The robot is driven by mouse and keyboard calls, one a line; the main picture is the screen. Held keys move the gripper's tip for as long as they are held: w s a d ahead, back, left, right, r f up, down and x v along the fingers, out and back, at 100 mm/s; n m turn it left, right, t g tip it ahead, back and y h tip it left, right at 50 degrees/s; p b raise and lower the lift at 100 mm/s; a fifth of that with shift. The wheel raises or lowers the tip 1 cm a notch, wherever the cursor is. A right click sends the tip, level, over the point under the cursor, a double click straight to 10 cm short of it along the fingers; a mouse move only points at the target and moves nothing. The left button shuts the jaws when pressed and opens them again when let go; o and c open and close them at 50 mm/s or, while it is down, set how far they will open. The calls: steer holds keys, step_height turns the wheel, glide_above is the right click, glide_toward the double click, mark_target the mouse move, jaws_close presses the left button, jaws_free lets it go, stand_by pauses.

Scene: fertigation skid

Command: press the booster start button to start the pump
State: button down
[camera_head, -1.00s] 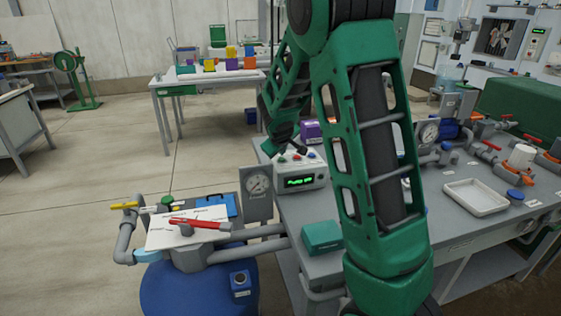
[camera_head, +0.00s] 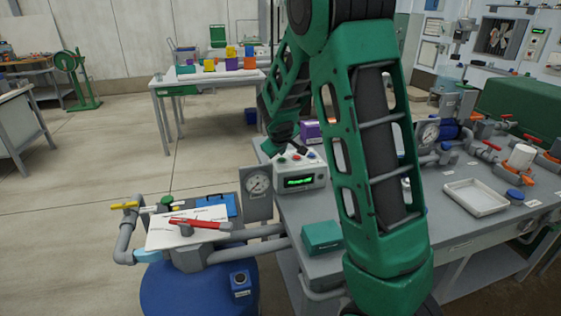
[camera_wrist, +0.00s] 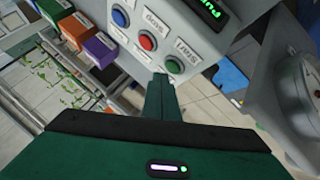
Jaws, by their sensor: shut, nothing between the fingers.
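The grey control box (camera_head: 300,171) stands at the left end of the bench, with a lit green display on its front. In the wrist view the box (camera_wrist: 200,38) carries a blue button (camera_wrist: 120,18), a red button (camera_wrist: 147,41) labelled STOP and a green button (camera_wrist: 174,65) labelled START. My gripper (camera_wrist: 160,79) is shut and empty. Its tip is right beside the green button, toward the red one; I cannot tell whether it touches the box. In the head view my arm hides part of the bench, and the fingertips are hard to make out.
A pressure gauge (camera_head: 258,184) stands left of the box, beside piping with a red-handled valve (camera_head: 200,224). A teal box (camera_head: 322,237) sits on the bench edge.

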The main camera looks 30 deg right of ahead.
mark_target(282, 160)
steer(key=shift+f, duration=0.75)
stand_by(0.9)
steer(key=shift+r, duration=0.8)
steer(key=shift+r, duration=0.1)
steer(key=shift+r, duration=2.4)
steer(key=s+a+m+g+y, duration=0.2)
steer(key=s+a+m+g, duration=0.1)
steer(key=s, duration=1.9)
steer(key=s+a+f+m+g+y, duration=0.1)
steer(key=s+a+m+g+y, duration=0.2)
steer(key=s, duration=2)
steer(key=a+m+g, duration=0.1)
steer(key=m, duration=0.1)
steer(key=shift+s+m+g, duration=0.25)
steer(key=shift+m+g, duration=0.05)
